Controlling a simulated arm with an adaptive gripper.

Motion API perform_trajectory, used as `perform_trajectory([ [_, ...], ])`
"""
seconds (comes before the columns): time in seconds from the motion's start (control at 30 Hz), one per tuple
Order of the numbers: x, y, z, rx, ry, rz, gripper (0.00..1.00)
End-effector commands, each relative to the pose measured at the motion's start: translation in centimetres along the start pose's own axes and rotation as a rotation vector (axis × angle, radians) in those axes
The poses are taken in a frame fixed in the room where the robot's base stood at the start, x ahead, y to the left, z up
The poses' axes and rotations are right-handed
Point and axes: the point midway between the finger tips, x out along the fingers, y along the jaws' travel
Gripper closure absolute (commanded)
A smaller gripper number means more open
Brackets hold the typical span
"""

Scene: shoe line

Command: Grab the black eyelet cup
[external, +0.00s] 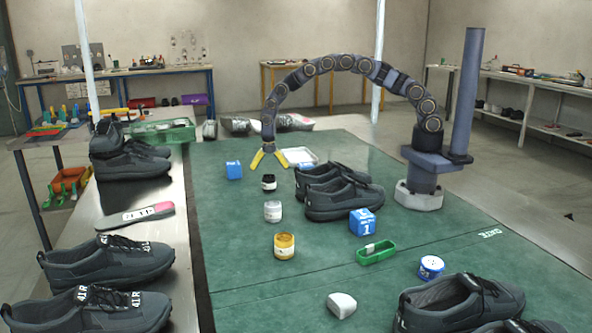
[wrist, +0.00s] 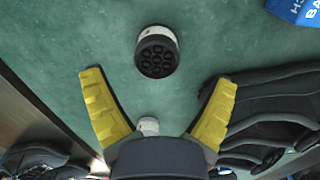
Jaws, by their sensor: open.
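The black eyelet cup (external: 268,183) stands on the green mat, small and dark with a pale label. In the wrist view, a round cup with a black, holed top and a pale side (wrist: 157,55) lies ahead between the fingertips, apart from both; it appears to be the same cup. My gripper (external: 270,165) is open and empty, its yellow fingers spread just above the cup. The fingers also show in the wrist view (wrist: 161,75). A small whitish object (wrist: 148,126) shows near the palm; I cannot tell what it is.
A pale cup (external: 272,212) and a yellow cup (external: 284,247) stand in front of the black one. Black shoes (external: 338,192) are close on the right. A blue cube (external: 234,171) sits left. The green mat (external: 225,255) is clear at front left.

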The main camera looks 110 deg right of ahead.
Motion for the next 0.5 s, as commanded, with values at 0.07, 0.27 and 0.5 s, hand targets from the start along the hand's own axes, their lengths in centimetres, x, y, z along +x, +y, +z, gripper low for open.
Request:
perform_trajectory([
  [0.07,0.6,0.1,0.0,0.001,0.0,0.001,0.13],
  [0.27,3.4,0.3,-0.1,0.001,0.001,-0.003,0.13],
  [0.5,5.2,0.3,-0.1,0.001,0.0,0.0,0.13],
])
